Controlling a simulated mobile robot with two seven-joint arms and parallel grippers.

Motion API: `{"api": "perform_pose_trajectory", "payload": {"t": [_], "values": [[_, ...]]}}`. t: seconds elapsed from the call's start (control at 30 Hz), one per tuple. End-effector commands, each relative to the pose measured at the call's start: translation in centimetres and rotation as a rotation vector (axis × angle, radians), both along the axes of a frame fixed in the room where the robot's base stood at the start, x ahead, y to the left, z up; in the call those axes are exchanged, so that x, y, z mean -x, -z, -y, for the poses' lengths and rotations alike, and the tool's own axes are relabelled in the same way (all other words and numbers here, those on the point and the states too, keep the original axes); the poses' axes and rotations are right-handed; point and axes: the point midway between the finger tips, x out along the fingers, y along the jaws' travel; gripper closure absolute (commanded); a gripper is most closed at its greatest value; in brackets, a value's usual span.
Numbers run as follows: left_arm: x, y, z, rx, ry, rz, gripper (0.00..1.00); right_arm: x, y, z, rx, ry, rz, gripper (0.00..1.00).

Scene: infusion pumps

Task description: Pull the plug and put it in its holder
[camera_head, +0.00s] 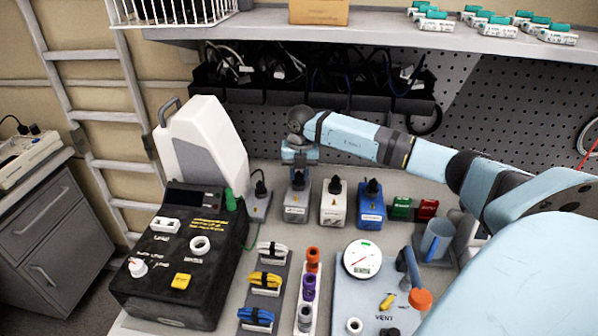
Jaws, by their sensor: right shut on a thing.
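My right gripper (298,164) points down over a grey box (297,209) in the row at the back of the bench. It is shut on a dark plug at the top of that box; the plug is mostly hidden by the fingers, and I cannot tell whether it is still seated. A white box (333,210) and a blue box (370,214) stand to the right, each with a black plug on top. To the left a narrow grey block (258,210) carries another black plug with a cord. I cannot tell which part is the holder. My left gripper is not in view.
A black control box (180,255) and a white-and-grey machine (205,140) stand at the left. Cable clips (265,280), coloured vials (308,287) and a blue board with a gauge (362,258) fill the front. Black cable bins (310,85) hang behind, below a shelf.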

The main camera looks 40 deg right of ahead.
Motion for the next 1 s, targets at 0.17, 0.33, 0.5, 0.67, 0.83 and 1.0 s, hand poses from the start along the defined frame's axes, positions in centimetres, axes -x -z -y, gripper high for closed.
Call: {"api": "perform_pose_trajectory", "payload": {"t": [0.17, 0.33, 0.5, 0.67, 0.83, 1.0], "values": [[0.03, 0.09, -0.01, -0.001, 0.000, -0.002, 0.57, -0.01, 0.00, 0.00, 0.000, 0.000, 0.000, 1.00], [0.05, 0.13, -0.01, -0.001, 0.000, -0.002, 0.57, -0.01, -0.01, 0.00, 0.000, 0.000, 0.000, 0.51], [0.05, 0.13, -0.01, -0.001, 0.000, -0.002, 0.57, -0.01, -0.01, -0.01, 0.000, 0.000, 0.000, 0.44], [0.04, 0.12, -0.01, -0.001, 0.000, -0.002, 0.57, -0.01, 0.00, -0.01, 0.000, 0.000, 0.000, 0.21], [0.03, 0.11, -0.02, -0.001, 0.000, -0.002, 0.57, 0.00, 0.01, 0.00, 0.000, 0.000, 0.000, 0.19], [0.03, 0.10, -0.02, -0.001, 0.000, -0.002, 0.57, -0.01, 0.00, -0.01, 0.000, 0.000, 0.000, 0.19]]}}
